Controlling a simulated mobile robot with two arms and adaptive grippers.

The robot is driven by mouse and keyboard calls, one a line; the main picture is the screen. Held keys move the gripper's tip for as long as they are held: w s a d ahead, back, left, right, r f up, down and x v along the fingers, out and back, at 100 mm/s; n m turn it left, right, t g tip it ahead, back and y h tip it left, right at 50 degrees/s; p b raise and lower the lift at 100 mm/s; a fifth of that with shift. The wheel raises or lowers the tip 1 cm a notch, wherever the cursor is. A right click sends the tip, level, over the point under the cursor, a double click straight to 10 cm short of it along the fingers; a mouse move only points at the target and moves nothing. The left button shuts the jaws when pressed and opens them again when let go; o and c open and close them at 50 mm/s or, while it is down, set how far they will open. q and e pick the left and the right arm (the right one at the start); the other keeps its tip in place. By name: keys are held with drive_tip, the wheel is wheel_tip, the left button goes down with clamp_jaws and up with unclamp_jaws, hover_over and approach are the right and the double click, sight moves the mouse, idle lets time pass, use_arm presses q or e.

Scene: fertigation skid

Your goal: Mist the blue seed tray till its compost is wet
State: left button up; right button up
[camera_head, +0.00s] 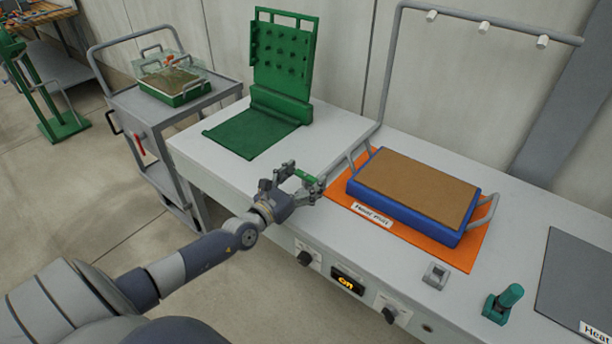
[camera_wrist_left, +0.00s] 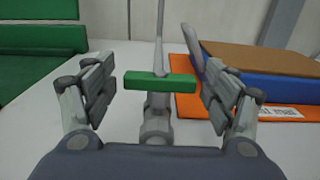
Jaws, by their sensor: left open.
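The blue seed tray (camera_head: 408,207) sits on an orange mat (camera_head: 400,236) on the bench, filled with light brown compost (camera_head: 418,184). Its blue side also shows at right in the left wrist view (camera_wrist_left: 270,89). A bent grey pipe (camera_head: 388,70) with several white nozzles (camera_head: 485,27) stands over the tray; I see no mist. A green handle (camera_wrist_left: 160,82) lies crosswise on a grey valve body (camera_wrist_left: 157,118) on the bench. My left gripper (camera_head: 303,181) is open, its fingers on either side of the handle, with gaps visible. My right gripper is out of view.
A green board stand (camera_head: 283,60) with a flat green mat stands at the bench's left. A trolley (camera_head: 150,108) carries a green tray (camera_head: 178,95). An On display (camera_head: 347,280) and knobs line the bench front. A teal-handled device (camera_head: 503,303) stands at front right.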

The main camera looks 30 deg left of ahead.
use_arm(q)
drive_tip(key=shift+w, duration=0.35)
drive_tip(key=c, duration=1.1)
drive_tip(key=shift+o, duration=0.2)
drive_tip(key=shift+r, duration=0.1)
